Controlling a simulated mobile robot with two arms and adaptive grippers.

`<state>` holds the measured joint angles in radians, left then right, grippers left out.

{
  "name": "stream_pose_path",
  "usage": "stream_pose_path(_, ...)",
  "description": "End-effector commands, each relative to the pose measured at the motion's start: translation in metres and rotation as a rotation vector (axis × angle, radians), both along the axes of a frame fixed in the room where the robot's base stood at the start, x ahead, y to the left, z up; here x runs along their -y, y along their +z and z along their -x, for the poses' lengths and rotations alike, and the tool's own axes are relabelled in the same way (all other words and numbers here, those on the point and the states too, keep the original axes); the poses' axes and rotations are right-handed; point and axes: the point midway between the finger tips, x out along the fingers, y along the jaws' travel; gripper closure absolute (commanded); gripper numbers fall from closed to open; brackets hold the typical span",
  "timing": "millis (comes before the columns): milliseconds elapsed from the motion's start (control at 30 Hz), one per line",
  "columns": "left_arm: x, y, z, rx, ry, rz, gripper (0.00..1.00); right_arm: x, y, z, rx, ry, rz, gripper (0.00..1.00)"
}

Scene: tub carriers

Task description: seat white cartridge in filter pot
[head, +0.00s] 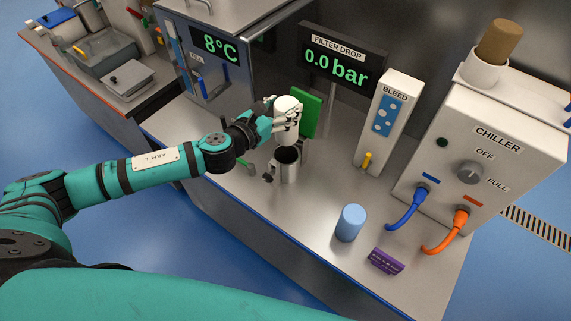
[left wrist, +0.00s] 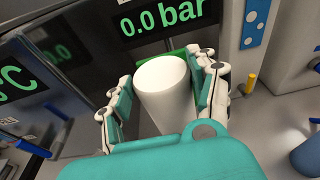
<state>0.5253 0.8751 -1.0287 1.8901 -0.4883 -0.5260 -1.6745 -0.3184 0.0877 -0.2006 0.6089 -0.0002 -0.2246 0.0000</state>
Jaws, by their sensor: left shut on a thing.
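The white cartridge (head: 287,106) is upright in my left gripper (head: 285,113), whose fingers are shut around its sides. In the left wrist view the cartridge (left wrist: 165,92) sits between both fingers of the gripper (left wrist: 165,97). The filter pot (head: 286,164) is a metal cup with a dark open top, standing on the bench below the cartridge. The cartridge appears above the pot's mouth, apart from it; I cannot tell how exactly it lines up. The pot does not show in the left wrist view. My right gripper is not in view.
A green panel (head: 310,115) stands right behind the cartridge. The bleed panel (head: 388,118) has a yellow valve (head: 367,160). A blue cylinder (head: 350,222) and a purple label block (head: 386,261) are on the right of the bench, near the chiller (head: 479,145) and its blue and orange hoses.

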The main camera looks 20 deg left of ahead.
Motion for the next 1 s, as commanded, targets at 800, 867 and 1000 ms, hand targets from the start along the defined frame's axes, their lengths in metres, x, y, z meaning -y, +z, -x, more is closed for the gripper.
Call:
stream_pose_path(800,0.000,-0.155,0.000,-0.002,0.001,0.001,0.98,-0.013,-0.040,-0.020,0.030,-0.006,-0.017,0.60)
stream_pose_path(867,0.000,-0.166,0.000,-0.002,0.002,0.003,0.98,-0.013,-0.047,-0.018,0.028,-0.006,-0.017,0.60)
stream_pose_path(1000,0.000,-0.177,-0.001,0.000,0.000,0.002,0.98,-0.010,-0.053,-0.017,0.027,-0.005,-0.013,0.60)
